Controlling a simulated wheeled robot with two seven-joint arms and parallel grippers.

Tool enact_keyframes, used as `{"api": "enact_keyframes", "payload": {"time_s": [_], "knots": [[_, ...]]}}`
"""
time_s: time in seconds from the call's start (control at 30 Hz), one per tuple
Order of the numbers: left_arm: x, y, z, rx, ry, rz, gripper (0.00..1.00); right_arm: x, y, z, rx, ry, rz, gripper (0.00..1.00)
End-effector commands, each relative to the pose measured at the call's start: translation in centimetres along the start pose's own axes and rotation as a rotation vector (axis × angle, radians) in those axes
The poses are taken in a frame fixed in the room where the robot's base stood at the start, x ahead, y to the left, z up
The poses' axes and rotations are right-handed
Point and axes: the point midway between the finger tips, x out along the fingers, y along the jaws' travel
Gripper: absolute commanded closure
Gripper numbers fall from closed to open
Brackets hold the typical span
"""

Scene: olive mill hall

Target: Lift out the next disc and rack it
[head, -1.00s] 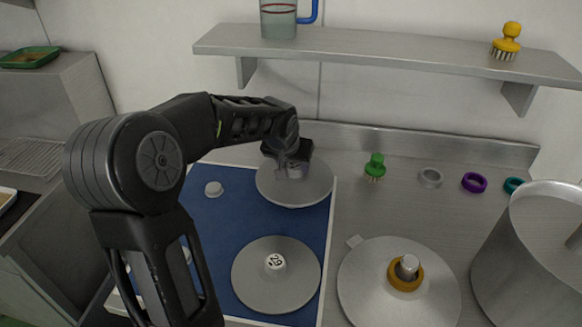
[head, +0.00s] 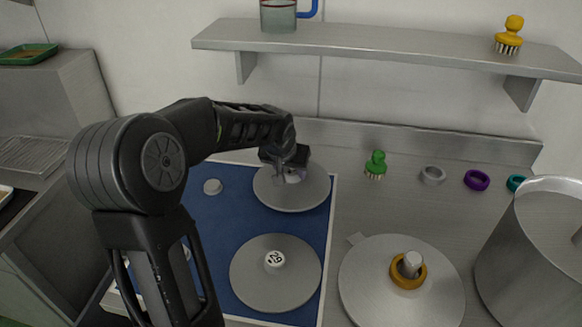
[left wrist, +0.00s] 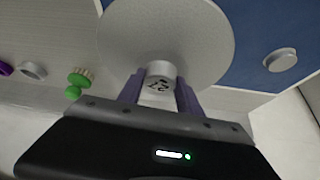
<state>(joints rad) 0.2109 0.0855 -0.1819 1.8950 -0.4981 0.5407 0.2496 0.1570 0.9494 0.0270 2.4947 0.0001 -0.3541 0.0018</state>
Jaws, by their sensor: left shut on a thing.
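A grey disc (head: 305,200) with a pale numbered knob is at the far right of the blue mat (head: 222,230). My left gripper (head: 291,174) is shut on its knob, which shows between the fingers in the left wrist view (left wrist: 160,76). I cannot tell whether this disc touches the mat. A second grey disc (head: 262,295) with a numbered white knob lies flat on the mat nearer me. To the right, a broad metal disc (head: 365,290) has an upright post (head: 412,262) with an orange ring (head: 404,281) around its base. My right gripper is out of view.
A green brush (head: 375,165) and grey (head: 433,175), purple (head: 476,180) and teal (head: 515,183) rings line the back. A large metal pot (head: 520,255) stands right. A shelf (head: 390,45) overhangs the back.

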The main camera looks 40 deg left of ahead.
Motion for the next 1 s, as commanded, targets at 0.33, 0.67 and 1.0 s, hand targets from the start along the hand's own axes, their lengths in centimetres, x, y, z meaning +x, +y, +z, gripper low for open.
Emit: {"api": "enact_keyframes", "payload": {"time_s": [0.33, 0.67, 1.0], "knots": [[3.1, 0.0, 1.8, -0.001, 0.002, 0.0, 1.0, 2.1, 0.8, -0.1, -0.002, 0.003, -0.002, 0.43], [3.8, 0.0, 2.1, -0.001, 0.002, 0.0, 1.0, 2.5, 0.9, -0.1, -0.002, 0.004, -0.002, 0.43], [3.8, 0.0, 2.1, -0.001, 0.002, 0.001, 1.0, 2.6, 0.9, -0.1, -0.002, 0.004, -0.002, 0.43]]}}
